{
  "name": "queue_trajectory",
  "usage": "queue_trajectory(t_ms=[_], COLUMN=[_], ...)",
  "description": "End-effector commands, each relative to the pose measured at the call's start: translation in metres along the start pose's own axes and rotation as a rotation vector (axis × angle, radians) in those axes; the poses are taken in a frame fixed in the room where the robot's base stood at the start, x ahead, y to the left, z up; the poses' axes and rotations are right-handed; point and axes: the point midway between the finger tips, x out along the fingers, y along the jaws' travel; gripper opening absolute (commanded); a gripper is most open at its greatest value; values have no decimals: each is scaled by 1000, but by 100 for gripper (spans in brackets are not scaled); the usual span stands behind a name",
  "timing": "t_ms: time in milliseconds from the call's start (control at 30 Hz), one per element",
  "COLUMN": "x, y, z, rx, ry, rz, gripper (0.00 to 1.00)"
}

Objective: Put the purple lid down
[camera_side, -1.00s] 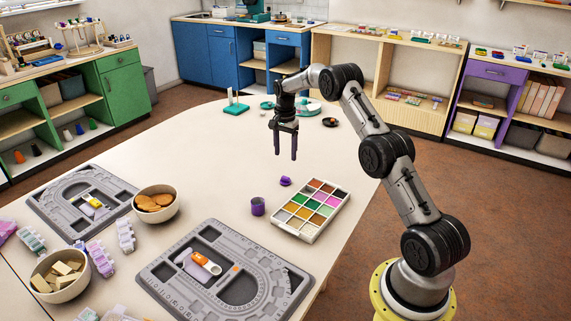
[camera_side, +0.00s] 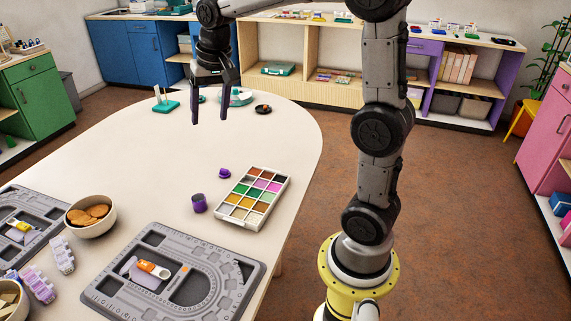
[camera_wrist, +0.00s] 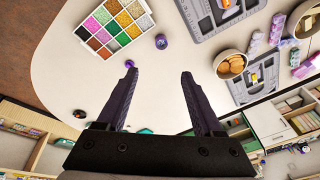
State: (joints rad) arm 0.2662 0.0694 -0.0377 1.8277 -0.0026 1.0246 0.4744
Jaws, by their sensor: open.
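The jar stands upright and apart from the lid. In the wrist view the lid (camera_wrist: 129,65) shows just beyond one fingertip and the jar (camera_wrist: 161,42) farther out. My gripper (camera_side: 213,110) is open and empty, raised above the table behind the lid in the side view. Its two dark fingers are spread wide in the wrist view (camera_wrist: 160,74), with bare table between them.
A grey bead board (camera_side: 205,247) lies in front of the jar, with an orange-and-white scoop on it. A bowl of brown discs (camera_side: 77,216) stands at the left. A teal stand (camera_side: 166,106) and a small black dish (camera_side: 263,109) are at the back.

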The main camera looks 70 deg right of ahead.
Motion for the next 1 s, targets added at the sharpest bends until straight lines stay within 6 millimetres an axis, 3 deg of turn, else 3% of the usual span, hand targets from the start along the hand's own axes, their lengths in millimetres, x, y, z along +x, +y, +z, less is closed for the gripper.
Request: queue_trajectory(t_ms=[33,200,400,500,700,1000], x=[-14,-40,-46,-42,-33,-32], y=[1,13,39,51,65,67], z=[24,94,170,197,223,226], rx=[-65,-279,-519,-612,-710,-721], ry=[19,75,145,172,205,207], rz=[-18,-66,-117,-135,-154,-155], gripper=[68,68,68,68,68,68])
